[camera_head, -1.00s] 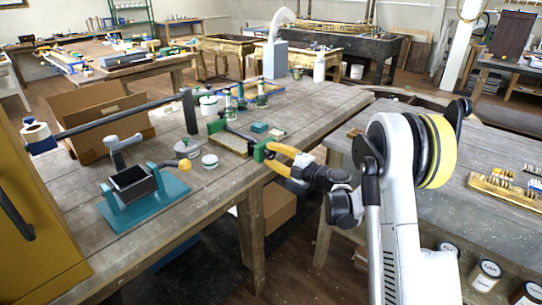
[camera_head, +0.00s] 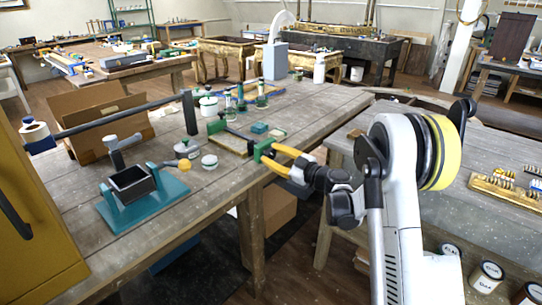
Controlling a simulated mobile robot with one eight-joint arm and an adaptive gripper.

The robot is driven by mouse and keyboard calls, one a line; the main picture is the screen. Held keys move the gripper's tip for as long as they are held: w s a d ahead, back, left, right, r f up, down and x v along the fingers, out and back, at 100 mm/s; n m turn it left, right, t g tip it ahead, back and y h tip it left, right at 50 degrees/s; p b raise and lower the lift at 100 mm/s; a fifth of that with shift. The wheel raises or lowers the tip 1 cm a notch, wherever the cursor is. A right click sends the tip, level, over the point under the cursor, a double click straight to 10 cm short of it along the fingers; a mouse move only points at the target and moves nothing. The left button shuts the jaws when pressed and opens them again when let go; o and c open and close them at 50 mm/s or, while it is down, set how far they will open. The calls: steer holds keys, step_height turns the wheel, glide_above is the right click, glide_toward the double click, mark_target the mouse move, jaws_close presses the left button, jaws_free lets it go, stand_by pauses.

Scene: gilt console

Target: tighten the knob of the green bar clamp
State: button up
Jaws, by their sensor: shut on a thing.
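The green bar clamp lies near the front right edge of the wooden bench. Its far green jaw (camera_head: 216,127) and its near green end (camera_head: 262,150) show, with a dark bar between them. My gripper (camera_head: 276,158), with yellow fingers, reaches in from the right at the clamp's near end. The fingers are shut on the knob there, which they hide almost wholly. A flat tan panel (camera_head: 232,146) lies beside the bar, at the clamp.
A teal vise-like fixture (camera_head: 168,190) with a yellow knob stands at the front left of the bench (camera_head: 225,190). Small jars, green-based bottles and a teal block (camera_head: 259,128) stand near the clamp. A cardboard box (camera_head: 92,112) is behind left. An open gap lies right of the bench.

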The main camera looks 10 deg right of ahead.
steer(key=m, duration=0.5)
steer(key=shift+f+m, duration=0.15)
steer(key=shift+m, duration=0.15)
steer(key=m, duration=1.3)
steer(key=shift+s, duration=0.1)
steer(key=shift+m, duration=0.3)
steer(key=o, duration=1.2)
steer(key=v, duration=1.2)
